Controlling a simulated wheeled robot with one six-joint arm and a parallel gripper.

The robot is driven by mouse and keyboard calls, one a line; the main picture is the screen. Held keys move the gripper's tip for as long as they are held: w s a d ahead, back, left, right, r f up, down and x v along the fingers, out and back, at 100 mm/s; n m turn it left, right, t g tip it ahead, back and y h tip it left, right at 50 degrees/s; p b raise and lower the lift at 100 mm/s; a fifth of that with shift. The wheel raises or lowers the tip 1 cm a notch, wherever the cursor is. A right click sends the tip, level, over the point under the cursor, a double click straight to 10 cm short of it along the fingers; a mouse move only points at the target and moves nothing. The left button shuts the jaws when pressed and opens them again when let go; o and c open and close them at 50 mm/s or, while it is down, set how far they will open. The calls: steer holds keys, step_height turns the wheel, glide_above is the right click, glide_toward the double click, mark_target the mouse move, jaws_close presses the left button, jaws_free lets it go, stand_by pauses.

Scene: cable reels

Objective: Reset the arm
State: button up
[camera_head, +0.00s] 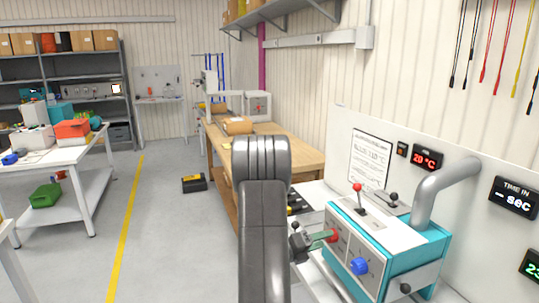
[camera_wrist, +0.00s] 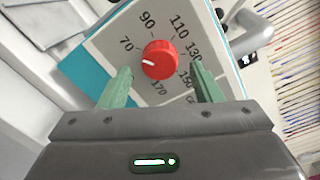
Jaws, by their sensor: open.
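My gripper (camera_wrist: 160,88) is open in the wrist view, with its two green fingers apart. A red knob (camera_wrist: 160,59) with a white pointer line lies ahead of and between the fingers, on a dial panel (camera_wrist: 105,48) marked with numbers such as 70, 90 and 110. In the head view my gripper (camera_head: 322,237) is beside the front of a teal and white machine (camera_head: 398,243), close to the red knob (camera_head: 333,236). Whether a finger touches the knob is unclear. My grey arm hides part of the bench behind it.
The machine also has a blue knob (camera_head: 359,266), a red-tipped lever (camera_head: 358,190) and a thick grey pipe (camera_head: 437,190). A wooden bench (camera_head: 301,158) stands behind. A black case (camera_head: 194,183) lies on the floor. Open floor lies left, around a yellow line (camera_head: 124,229).

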steer(key=shift+x, duration=1.1)
steer(key=shift+s, duration=0.1)
steer(key=b+v, duration=0.3)
steer(key=v, duration=1.1)
steer(key=x, duration=0.4)
steer(key=p+x, duration=0.1)
steer(key=x, duration=0.4)
steer(key=p+x, duration=0.1)
steer(key=x, duration=0.4)
steer(key=shift+f, duration=0.3)
steer(key=m+b, duration=0.2)
steer(key=m, duration=0.1)
steer(key=m+b, duration=0.6)
steer(key=shift+a+f+m, duration=0.1)
steer(key=shift+m, duration=0.2)
steer(key=m+b, duration=0.1)
steer(key=m, duration=0.1)
steer(key=m+b, duration=0.2)
steer(key=shift+w+h, duration=0.2)
steer(key=shift+h, duration=0.1)
steer(key=m+b, duration=0.1)
steer(key=m, duration=0.1)
steer(key=m+b, duration=0.1)
steer(key=m, duration=0.1)
steer(key=shift+w+r, duration=0.1)
steer(key=shift+r, duration=0.1)
